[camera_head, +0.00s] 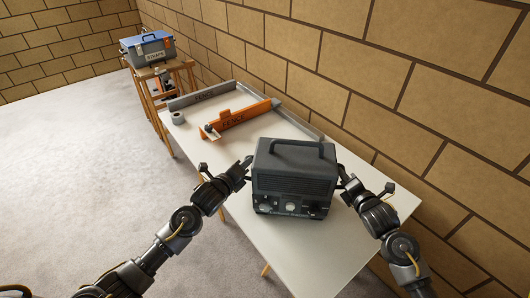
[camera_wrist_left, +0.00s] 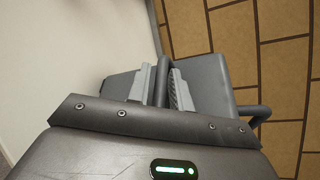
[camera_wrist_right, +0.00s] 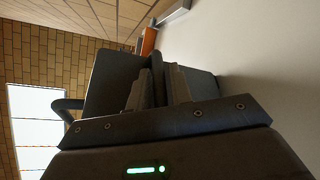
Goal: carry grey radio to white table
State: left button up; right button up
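The grey radio (camera_head: 293,178) is a dark box with a top handle, a front grille and knobs. It is upright at the near part of the white table (camera_head: 262,232); I cannot tell whether its base touches the top. My left gripper (camera_head: 246,172) is at its left side and my right gripper (camera_head: 342,180) at its right side. In the left wrist view the fingers (camera_wrist_left: 161,88) close around a dark bar on the radio's side (camera_wrist_left: 206,80). The right wrist view shows the same, with fingers (camera_wrist_right: 159,88) around a bar on the radio (camera_wrist_right: 112,78).
An orange fence piece (camera_head: 240,117) and a grey rail piece (camera_head: 200,96) lie on the table's far part, with a small grey roll (camera_head: 178,118). A block wall (camera_head: 400,110) runs along the right. Floor at left is clear.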

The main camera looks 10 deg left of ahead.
pick_arm(q)
jog(key=shift+o, duration=1.1)
jog(key=shift+s+r, duration=0.1)
jog(key=shift+r, duration=0.05)
pick_arm(e)
jog(key=shift+o, duration=1.1)
jog(key=shift+s+r, duration=0.1)
jog(key=shift+r, duration=0.05)
pick_arm(q)
jog(key=shift+s, duration=0.1)
jog(key=v, duration=1.1)
jog(key=shift+s, duration=0.35)
pick_arm(e)
jog(key=v, duration=1.2)
pick_arm(q)
jog(key=shift+a, duration=0.15)
